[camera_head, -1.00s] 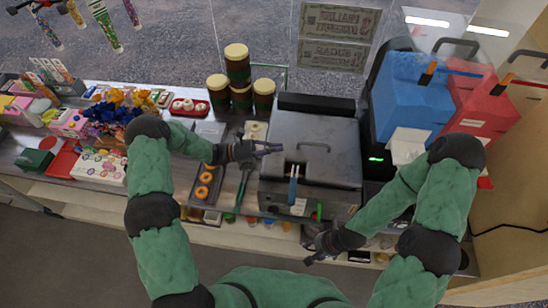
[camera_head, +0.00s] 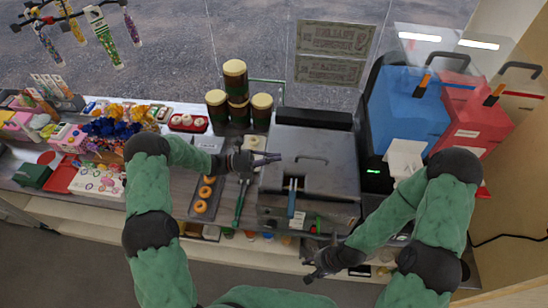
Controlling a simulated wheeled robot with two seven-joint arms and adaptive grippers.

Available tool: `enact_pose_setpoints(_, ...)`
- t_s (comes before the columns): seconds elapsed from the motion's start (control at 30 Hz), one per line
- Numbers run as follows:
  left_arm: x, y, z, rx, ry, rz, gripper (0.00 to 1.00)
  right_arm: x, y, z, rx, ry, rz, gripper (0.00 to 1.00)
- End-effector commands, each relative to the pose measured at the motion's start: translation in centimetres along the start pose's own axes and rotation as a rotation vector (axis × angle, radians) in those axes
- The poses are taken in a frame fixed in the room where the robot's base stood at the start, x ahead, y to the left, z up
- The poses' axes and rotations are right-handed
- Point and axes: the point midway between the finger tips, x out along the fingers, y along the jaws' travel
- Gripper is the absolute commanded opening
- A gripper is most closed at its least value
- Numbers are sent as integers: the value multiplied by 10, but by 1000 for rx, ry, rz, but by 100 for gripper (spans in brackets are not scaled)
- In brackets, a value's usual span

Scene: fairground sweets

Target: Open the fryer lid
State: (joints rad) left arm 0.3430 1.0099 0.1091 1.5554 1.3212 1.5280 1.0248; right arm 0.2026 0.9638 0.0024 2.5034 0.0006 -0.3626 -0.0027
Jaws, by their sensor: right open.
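The fryer (camera_head: 335,211) stands on the counter in the middle of the view. Its grey flat lid (camera_head: 330,143) is down and has a bar handle (camera_head: 312,159) on top. My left gripper (camera_head: 272,158) is at the lid's left edge, left of the handle, with its fingers a little apart and nothing between them. I cannot tell if it touches the lid. My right gripper (camera_head: 311,271) is open and empty, low in front of the fryer and the counter edge.
Stacked dark jars (camera_head: 238,95) stand behind left of the fryer. A tray of doughnuts (camera_head: 200,207) and a green-handled utensil (camera_head: 240,205) lie left of it. Blue (camera_head: 408,103) and red (camera_head: 475,120) machines stand to the right. Floor is clear in front.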

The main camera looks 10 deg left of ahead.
Motion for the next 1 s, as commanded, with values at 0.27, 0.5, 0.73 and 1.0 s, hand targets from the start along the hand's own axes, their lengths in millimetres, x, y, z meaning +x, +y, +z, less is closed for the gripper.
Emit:
enact_pose_setpoints(0.27,0,0,0,0,0,0,0,0,0,0,0,0,0,46)
enact_pose_setpoints(0.5,0,0,0,0,0,0,0,0,0,0,0,0,0,46)
enact_pose_setpoints(0.73,-18,1,0,1,-2,3,0,0,0,0,0,0,0,46)
enact_pose_setpoints(1.0,-71,1,0,2,-2,4,0,0,0,0,0,0,0,46)
